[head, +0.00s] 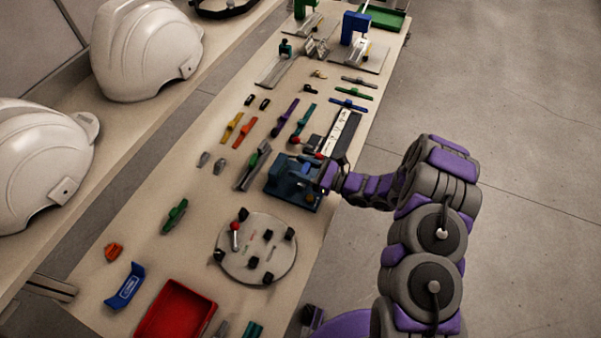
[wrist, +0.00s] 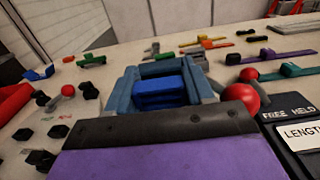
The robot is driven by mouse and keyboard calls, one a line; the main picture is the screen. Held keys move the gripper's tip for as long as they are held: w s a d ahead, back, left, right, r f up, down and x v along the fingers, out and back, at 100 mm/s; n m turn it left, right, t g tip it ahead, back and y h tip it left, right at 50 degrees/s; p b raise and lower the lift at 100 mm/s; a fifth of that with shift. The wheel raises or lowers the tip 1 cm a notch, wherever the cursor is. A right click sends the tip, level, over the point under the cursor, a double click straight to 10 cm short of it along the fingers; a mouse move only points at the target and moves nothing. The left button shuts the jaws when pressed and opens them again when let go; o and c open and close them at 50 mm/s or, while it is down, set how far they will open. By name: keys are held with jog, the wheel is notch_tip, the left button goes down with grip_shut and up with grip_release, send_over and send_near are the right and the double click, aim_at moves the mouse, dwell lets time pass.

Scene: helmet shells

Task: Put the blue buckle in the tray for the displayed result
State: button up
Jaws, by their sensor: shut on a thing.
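A bright blue piece, seemingly the blue buckle (wrist: 160,93), sits inside a blue-grey fixture (wrist: 122,92) straight ahead in the wrist view. The fixture (head: 280,187) stands at the bench's right edge in the head view. My gripper (head: 325,178) reaches in from the right at the fixture; it appears shut on the blue piece, though its fingertips are hard to make out. A red tray (head: 156,318) lies at the near end of the bench, and a green tray (head: 398,20) at the far end. A panel (wrist: 297,138) reads "FREE HELD" and "LENGTH".
A red knob (wrist: 240,97) is close right of my gripper. A round plate (head: 228,262) with black knobs, a labelled blue holder (head: 125,286) and several coloured strips lie on the bench (head: 150,240). White helmets (head: 145,50) stand left. The floor right is clear.

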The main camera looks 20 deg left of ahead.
jog(key=shift+w+a+f+b, duration=0.15)
jog(key=shift+f+b, duration=0.1)
jog(key=shift+f, duration=0.55)
jog(key=shift+s+a+f+b, duration=0.1)
jog(key=shift+a+f+b, duration=0.1)
jog(key=shift+f, duration=0.55)
jog(key=shift+f, duration=0.15)
jog(key=shift+d+f+b, duration=0.1)
jog(key=shift+f+b, duration=0.25)
jog(key=shift+f, duration=0.15)
jog(key=o, duration=1.1)
jog(key=shift+r, duration=0.2)
jog(key=shift+d+r+p, duration=0.1)
jog(key=shift+r+p, duration=0.25)
jog(key=shift+p, duration=0.2)
jog(key=s+d+p, duration=0.1)
jog(key=d+p, duration=0.2)
jog(key=d, duration=1.4)
jog(key=shift+d+f, duration=0.15)
jog(key=shift+f, duration=0.2)
jog(key=shift+r, duration=0.1)
